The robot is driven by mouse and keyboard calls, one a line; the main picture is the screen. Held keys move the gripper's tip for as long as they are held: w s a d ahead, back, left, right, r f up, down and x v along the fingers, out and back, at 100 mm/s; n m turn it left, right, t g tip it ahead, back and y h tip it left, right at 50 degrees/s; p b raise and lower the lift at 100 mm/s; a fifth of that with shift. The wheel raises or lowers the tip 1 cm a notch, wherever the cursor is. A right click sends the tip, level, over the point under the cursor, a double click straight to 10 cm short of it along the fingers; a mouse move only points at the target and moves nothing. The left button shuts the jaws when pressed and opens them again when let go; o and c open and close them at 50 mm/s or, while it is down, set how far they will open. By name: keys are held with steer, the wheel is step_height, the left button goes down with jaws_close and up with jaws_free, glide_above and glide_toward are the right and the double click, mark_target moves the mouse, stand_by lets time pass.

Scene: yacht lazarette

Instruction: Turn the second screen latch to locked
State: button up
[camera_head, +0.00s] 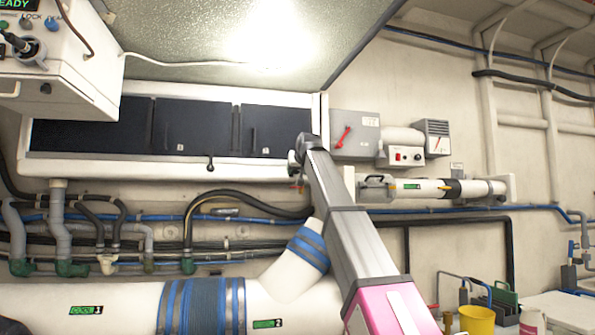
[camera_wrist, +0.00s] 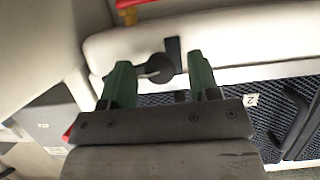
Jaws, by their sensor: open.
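The dark screens (camera_head: 190,127) sit in a long white frame on the wall. One black latch (camera_head: 210,163) hangs down at the frame's lower rail in the head view. My gripper (camera_head: 297,168) is at the right end of that rail and hides the part behind it. In the wrist view, my gripper's green fingers (camera_wrist: 160,62) are open. A black latch (camera_wrist: 157,70) with a round knob and a short bar shows between them on the white rail. I cannot tell whether either finger touches it. A screen labelled 2 (camera_wrist: 288,118) lies beside the fingers.
A grey box with a red lever (camera_head: 345,136) and a small white unit (camera_head: 403,156) are just right of my gripper. Hoses and pipes (camera_head: 150,215) run below the frame. A white instrument box (camera_head: 75,70) hangs at upper left.

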jaws_close()
steer(key=shift+s+a+f+n+t+h, duration=0.1)
steer(key=shift+n+t+h, duration=0.75)
steer(key=shift+n, duration=1.1)
steer(key=shift+w+a+f+n+t+h, duration=0.1)
steer(key=shift+n+t+h, duration=0.7)
steer(key=shift+n, duration=1.1)
steer(key=shift+s+a+f+n+t+h, duration=0.1)
steer(key=shift+n+t+h, duration=0.35)
steer(key=shift+n+h, duration=1.1)
steer(key=shift+n+y, duration=0.4)
steer(key=shift+n, duration=0.1)
jaws_free()
